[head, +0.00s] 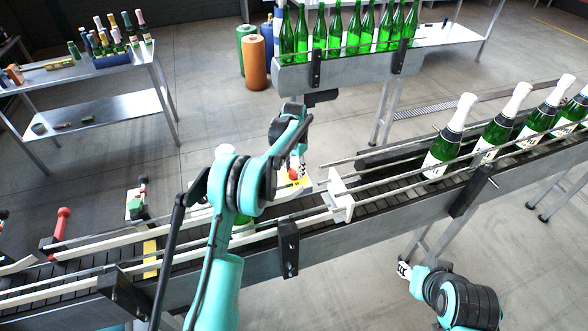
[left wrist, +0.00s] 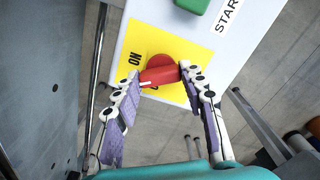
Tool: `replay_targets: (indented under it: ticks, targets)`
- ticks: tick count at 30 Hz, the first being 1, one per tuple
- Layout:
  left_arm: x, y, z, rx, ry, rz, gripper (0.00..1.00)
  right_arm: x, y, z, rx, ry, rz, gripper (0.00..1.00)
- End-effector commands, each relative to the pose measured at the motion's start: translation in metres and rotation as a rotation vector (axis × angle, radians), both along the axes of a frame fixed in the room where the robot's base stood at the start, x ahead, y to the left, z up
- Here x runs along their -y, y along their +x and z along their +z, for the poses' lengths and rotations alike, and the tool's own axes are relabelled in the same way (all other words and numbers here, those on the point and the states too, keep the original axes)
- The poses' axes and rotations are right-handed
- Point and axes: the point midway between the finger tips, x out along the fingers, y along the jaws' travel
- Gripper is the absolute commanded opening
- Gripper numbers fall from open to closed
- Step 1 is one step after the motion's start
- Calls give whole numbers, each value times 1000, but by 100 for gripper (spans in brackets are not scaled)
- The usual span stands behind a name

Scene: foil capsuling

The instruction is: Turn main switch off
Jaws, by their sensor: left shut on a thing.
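The main switch is a red rotary knob with a raised bar handle (left wrist: 160,77), on a yellow plate (left wrist: 203,60). The word ON stands at the left of the knob in the left wrist view; other lettering below is mostly hidden. The bar lies roughly crosswise between my fingertips. My left gripper (left wrist: 160,74) is shut on this bar, one finger at each end. In the head view the red knob (head: 293,174) shows just beyond my left gripper (head: 297,170), partly covered by it. My right gripper (head: 404,270) is low at the right, away from the switch; its jaws are unclear.
A green button (left wrist: 193,4) and a START label sit on the same white panel. The conveyor (head: 390,201) runs close by, with several foiled bottles (head: 450,137) at right. Green bottles (head: 334,32) stand on a raised line behind. Open floor lies around my right gripper.

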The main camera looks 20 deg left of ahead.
Motion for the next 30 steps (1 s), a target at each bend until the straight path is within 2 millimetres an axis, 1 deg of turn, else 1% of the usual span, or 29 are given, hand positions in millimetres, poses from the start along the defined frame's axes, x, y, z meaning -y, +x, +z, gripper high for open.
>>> replay_targets:
  ticks: [18, 24, 30]
  targets:
    - [0, 2, 1, 1, 1, 582, 12, 0, 0, 5, 0, 0, 0, 40]
    - [0, 2, 1, 2, 0, 750, 12, 0, 0, 6, 0, 0, 0, 40]
    - [0, 2, 1, 2, 0, 881, 12, 0, 0, 7, 0, 0, 0, 40]
